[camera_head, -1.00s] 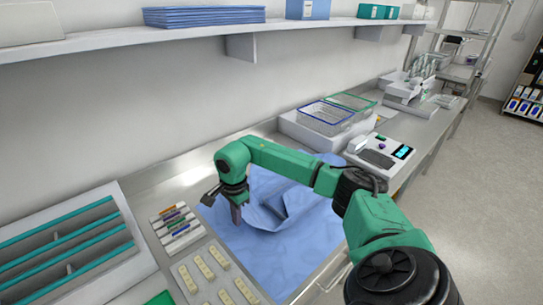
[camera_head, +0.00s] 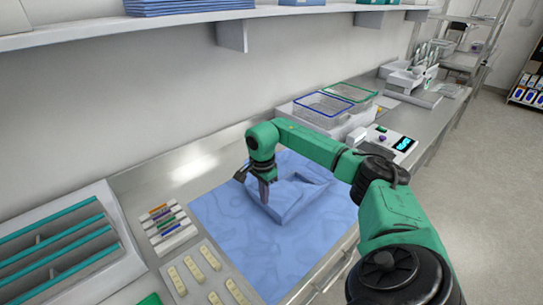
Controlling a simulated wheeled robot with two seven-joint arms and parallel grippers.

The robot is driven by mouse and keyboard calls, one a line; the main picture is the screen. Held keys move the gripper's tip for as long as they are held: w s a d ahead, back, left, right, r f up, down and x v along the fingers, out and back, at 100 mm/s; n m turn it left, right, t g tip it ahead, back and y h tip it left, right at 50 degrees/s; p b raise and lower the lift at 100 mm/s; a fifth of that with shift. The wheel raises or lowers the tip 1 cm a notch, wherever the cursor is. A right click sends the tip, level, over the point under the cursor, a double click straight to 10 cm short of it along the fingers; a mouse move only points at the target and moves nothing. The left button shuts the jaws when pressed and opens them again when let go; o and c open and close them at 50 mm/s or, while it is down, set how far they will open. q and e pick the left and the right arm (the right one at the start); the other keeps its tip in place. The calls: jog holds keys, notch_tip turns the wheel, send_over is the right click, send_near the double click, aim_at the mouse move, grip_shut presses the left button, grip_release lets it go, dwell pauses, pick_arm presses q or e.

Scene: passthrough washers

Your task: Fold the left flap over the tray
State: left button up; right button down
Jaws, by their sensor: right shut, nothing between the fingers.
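A blue wrap sheet (camera_head: 240,245) lies spread on the steel counter. On it sits a raised, blue-covered shape with a sunken middle (camera_head: 294,206), where the tray appears to be. The tray's own surface cannot be told apart from the cloth. My right gripper (camera_head: 265,198) points down at the left side of this shape, its shut fingertips at or just above the cloth there. It holds nothing. Whether the left flap lies fully over the tray is partly hidden by my gripper and arm. My left gripper is not in view.
A divided rack (camera_head: 60,245), a marker holder (camera_head: 168,228) and a pale tray of small blocks (camera_head: 205,275) stand left of the sheet. Wire baskets (camera_head: 325,105) and a device with a lit screen (camera_head: 398,145) stand behind. A shelf (camera_head: 180,27) hangs above.

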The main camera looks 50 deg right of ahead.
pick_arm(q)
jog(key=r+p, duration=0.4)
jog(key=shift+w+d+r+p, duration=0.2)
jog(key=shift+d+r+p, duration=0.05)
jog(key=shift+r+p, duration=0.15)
pick_arm(e)
jog(key=a+r, duration=0.3)
jog(key=r, duration=0.3)
jog(key=shift+w+a+r, duration=0.25)
jog(key=shift+w+r, duration=0.1)
jog(key=shift+w, duration=0.05)
jog(key=shift+d, duration=0.15)
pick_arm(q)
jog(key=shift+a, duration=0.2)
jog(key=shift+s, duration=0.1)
pick_arm(e)
jog(key=shift+f, duration=0.15)
